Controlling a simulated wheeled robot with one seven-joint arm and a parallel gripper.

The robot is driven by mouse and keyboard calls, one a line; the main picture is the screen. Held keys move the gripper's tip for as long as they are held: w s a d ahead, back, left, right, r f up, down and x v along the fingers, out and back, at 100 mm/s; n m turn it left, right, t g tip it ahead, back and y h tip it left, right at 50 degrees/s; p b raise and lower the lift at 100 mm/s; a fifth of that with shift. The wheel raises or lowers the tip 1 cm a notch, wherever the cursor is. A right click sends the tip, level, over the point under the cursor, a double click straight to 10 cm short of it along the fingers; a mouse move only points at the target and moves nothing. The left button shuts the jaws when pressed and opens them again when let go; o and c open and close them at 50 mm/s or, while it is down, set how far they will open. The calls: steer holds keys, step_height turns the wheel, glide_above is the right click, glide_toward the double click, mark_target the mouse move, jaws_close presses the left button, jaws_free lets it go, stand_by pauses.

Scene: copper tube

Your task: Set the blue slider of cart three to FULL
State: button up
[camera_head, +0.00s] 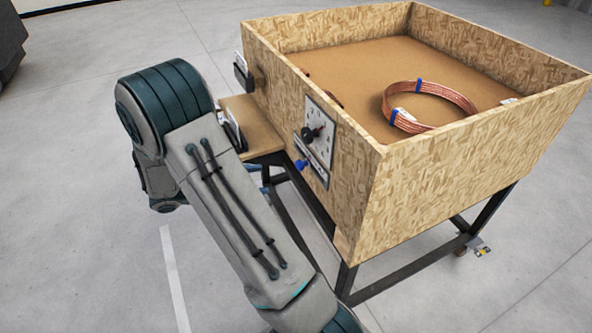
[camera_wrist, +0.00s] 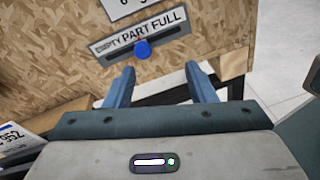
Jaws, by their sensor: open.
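The blue slider (camera_wrist: 143,49) is a round knob on a slotted plate (camera_wrist: 108,47) marked EMPTY, PART, FULL on the cart's wooden side. It stands near the middle of the slot, under PART; FULL is to its right in the wrist view. In the head view the blue slider (camera_head: 301,164) sits below the dial. My gripper (camera_wrist: 162,69) is open and empty. Its two blue fingers point toward the panel, spread to either side of the knob and slightly below it in the wrist view, apart from it. My arm largely hides the gripper in the head view.
The wooden cart (camera_head: 425,185) holds a copper coil (camera_head: 450,95) and stands on a dark frame. A dial (camera_head: 319,130) is above the slider. A brown side shelf (camera_head: 255,130) juts out near my arm. Open floor (camera_head: 90,190) lies left.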

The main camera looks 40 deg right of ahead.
mark_target(297, 166)
steer(key=d, duration=0.4)
steer(key=d+f+n+t+h, duration=0.1)
steer(key=d, duration=0.4)
steer(key=d+f+h, duration=0.1)
steer(key=d, duration=0.3)
steer(key=shift+s+d+f+n, duration=0.2)
steer(key=shift+s+f+n, duration=0.05)
steer(key=shift+s+n, duration=0.15)
